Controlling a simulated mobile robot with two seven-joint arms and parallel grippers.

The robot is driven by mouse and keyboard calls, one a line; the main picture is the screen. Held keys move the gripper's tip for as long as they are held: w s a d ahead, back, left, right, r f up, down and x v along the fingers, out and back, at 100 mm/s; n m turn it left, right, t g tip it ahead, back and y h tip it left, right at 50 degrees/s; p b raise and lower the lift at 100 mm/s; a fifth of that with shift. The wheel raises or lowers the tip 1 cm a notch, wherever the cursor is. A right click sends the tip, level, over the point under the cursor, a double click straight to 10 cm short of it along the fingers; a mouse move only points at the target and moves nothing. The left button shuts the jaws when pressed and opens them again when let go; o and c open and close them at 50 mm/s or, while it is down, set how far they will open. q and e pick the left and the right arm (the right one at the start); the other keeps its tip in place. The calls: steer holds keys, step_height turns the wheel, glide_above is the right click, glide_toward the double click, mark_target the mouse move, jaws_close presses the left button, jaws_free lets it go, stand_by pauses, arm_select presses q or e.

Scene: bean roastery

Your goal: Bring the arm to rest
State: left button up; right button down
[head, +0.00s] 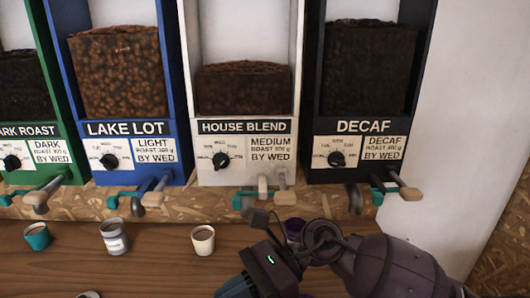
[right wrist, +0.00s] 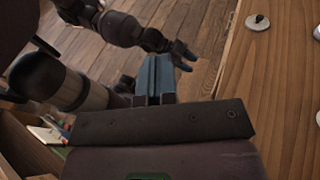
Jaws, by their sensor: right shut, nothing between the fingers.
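My right arm comes in from the right in the head view, over the wooden counter (head: 165,265). Its gripper (head: 232,290) points down to the left, with its blue fingers at the bottom edge. In the right wrist view the blue fingers (right wrist: 155,75) are together and hold nothing. Floorboards lie beyond them, and the counter edge is to their right. What looks like my left gripper (right wrist: 184,56) shows small at the top centre of that view, apart from the right one. I cannot tell how its fingers stand.
Four bean dispensers, including the house blend (head: 245,90) and decaf (head: 365,90), stand along the back. A teal cup (head: 37,236), a grey labelled cup (head: 114,237) and a white cup (head: 203,241) stand on the counter. A purple cup (head: 293,228) is partly hidden behind my right arm.

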steer(key=w+d+f+n+t, duration=0.3)
steer(key=d+n+t, duration=0.2)
steer(key=n+t, duration=0.45)
steer(key=w+d+f+n+t+h, duration=0.1)
steer(key=w+d+f+n+t, duration=0.35)
steer(key=n, duration=0.75)
steer(key=w+d+f+n+t, duration=0.1)
steer(key=w+d+n+t, duration=0.1)
steer(key=d+n+t, duration=0.65)
steer(key=s+d+f+m+g+h, duration=0.1)
steer(key=s+d+f+m+h, duration=0.5)
steer(key=f, duration=0.5)
steer(key=s+d+f+m+g+h, duration=0.2)
steer(key=s+d+f+m+h, duration=0.4)
steer(key=s+d+f+m, duration=0.2)
step_height(320, 180, down, 4)
steer(key=shift+s+d+r+m+h, duration=0.1)
steer(key=shift+s+d+m+h, duration=0.35)
steer(key=shift+m, duration=0.65)
steer(key=shift+s+a+g, duration=0.1)
steer(key=shift+a+g, duration=0.05)
steer(key=shift+g, duration=0.1)
